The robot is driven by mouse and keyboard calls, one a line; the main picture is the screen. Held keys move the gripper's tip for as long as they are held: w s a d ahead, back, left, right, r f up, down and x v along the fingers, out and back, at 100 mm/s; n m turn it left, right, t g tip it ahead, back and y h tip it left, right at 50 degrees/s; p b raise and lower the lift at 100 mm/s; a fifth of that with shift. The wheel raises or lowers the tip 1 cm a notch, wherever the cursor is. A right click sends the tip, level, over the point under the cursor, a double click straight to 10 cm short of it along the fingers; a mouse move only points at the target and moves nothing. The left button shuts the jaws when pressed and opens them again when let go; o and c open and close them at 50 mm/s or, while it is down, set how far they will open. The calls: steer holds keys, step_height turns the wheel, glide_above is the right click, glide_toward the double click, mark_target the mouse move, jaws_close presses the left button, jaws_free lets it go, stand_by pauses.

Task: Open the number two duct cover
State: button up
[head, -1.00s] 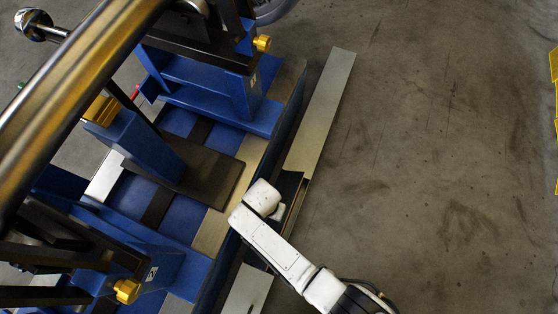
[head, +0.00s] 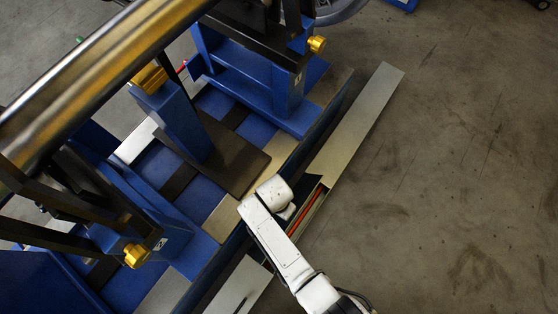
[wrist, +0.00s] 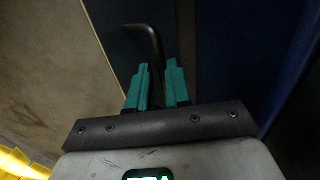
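A row of long metal duct covers lies on the floor beside the blue machine. One pale cover (head: 358,112) is at the upper right and another (head: 240,288) at the lower left. Between them the duct (head: 308,212) is partly open, with an orange-red strip inside. My white arm hides much of this gap. In the wrist view, a dark bent handle (wrist: 157,46) rises over a dark panel (wrist: 118,45). The teal fingers of my gripper (wrist: 158,70) are around the handle's near end and appear closed on it. I cannot read a number on the cover.
The blue machine base (head: 230,186) runs close along the left of the duct, with yellow knobs (head: 137,256) and a large metal shaft (head: 90,80) above. The concrete floor (head: 450,190) to the right is clear.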

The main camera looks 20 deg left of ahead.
steer(key=shift+o, duration=1.4)
steer(key=shift+w+a+r, duration=0.1)
steer(key=shift+w+r, duration=0.05)
steer(key=shift+w, duration=0.05)
steer(key=shift+r, duration=0.15)
step_height(320, 180, up, 10)
steer(key=p, duration=0.6)
steer(key=shift+w+a+r, duration=0.15)
steer(key=shift+a+r, duration=0.1)
steer(key=shift+a, duration=0.1)
steer(key=shift+c, duration=0.2)
